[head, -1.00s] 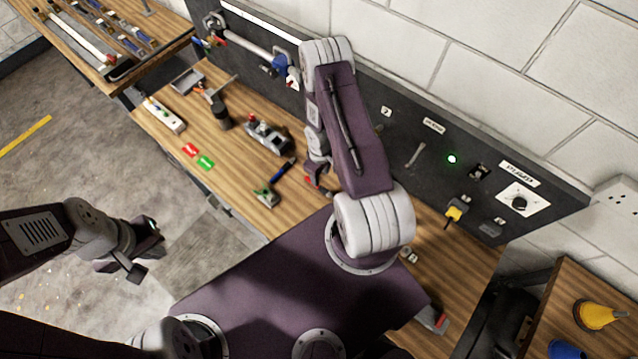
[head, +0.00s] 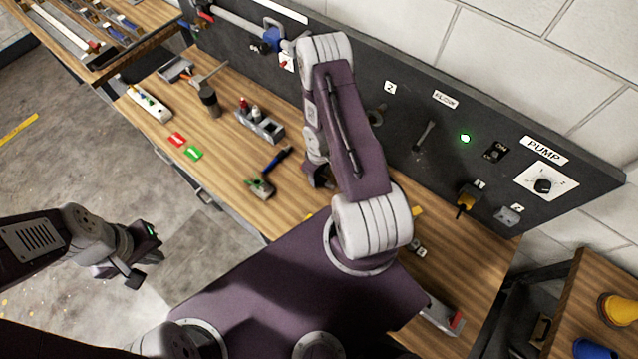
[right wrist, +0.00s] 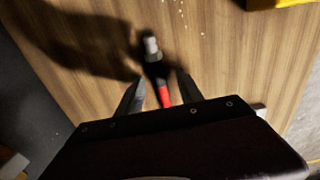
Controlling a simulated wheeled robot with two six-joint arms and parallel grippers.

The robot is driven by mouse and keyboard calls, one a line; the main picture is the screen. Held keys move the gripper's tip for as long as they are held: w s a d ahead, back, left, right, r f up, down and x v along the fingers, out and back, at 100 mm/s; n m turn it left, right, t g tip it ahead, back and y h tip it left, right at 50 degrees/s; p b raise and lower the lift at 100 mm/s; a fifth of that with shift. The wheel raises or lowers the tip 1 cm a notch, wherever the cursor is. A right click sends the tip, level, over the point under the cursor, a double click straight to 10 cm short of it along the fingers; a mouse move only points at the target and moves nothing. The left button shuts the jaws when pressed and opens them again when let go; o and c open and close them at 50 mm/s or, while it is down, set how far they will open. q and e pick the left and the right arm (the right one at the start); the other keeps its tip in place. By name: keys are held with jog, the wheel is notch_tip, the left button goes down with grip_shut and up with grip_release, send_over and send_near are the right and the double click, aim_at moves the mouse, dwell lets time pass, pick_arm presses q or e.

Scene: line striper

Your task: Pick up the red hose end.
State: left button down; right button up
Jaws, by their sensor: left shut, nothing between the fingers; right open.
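The red hose end (right wrist: 163,94) shows in the right wrist view, lying on the wooden bench, with a black collar and a silver tip pointing away. Its red part lies between the two fingers of my right gripper (right wrist: 160,90), which is open; I cannot tell the height left above it. In the head view my right gripper (head: 320,176) is low over the bench, partly behind my own arm, and the hose end is hidden there. My left gripper (head: 146,267) is shut and empty over the floor, left of the bench.
A grey block with bottles (head: 260,122), a green-and-black tool (head: 262,187), red and green cards (head: 193,153) and a power strip (head: 150,104) lie to the left.

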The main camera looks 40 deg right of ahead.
jog(key=shift+w+f, duration=0.1)
grip_shut()
jog(key=shift+p, duration=0.35)
